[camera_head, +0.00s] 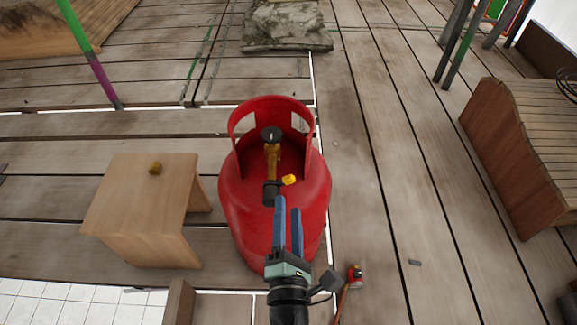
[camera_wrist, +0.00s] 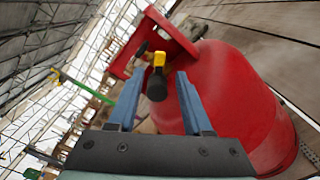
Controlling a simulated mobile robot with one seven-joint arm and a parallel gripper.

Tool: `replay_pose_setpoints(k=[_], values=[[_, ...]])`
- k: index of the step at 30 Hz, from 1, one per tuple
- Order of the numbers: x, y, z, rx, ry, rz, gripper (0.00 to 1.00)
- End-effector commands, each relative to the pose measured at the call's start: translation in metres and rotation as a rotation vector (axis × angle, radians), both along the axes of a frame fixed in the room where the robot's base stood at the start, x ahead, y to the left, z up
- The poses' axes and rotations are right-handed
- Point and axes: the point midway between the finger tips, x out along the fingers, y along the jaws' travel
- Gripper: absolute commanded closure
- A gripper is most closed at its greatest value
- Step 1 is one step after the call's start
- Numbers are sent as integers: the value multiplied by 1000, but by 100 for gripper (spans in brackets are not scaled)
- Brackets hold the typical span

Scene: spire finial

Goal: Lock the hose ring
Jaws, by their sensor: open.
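A red gas cylinder (camera_head: 229,205) stands upright on the planks, with a brass valve (camera_head: 273,158) inside its collar. The valve has a black knob (camera_head: 271,134) on top. A dark cylindrical ring (camera_head: 270,191) sits at its near end, with a small yellow piece (camera_head: 289,180) beside it. My gripper (camera_head: 287,204) has two blue fingers, open and empty, just on the near side of the dark ring. In the wrist view the ring (camera_wrist: 157,87) shows between the fingers (camera_wrist: 160,76), with the yellow piece (camera_wrist: 159,58) above it. I cannot tell whether either finger touches it.
A small wooden stool (camera_head: 140,205) with a small brass piece (camera_head: 155,168) on it stands left of the cylinder. A red-headed tool (camera_head: 355,275) is right of my gripper. A wooden bench (camera_head: 525,145) is at the right. The planks between are mostly clear.

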Motion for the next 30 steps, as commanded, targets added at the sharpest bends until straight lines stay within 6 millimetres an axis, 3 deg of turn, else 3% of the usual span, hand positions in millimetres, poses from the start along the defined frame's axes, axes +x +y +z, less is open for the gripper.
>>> replay_pose_setpoints(k=[12,18,30], values=[[72,0,2,-1,-4,0,50],[99,0,1,0,-3,-1,50],[113,0,1,2,-1,0,50]])
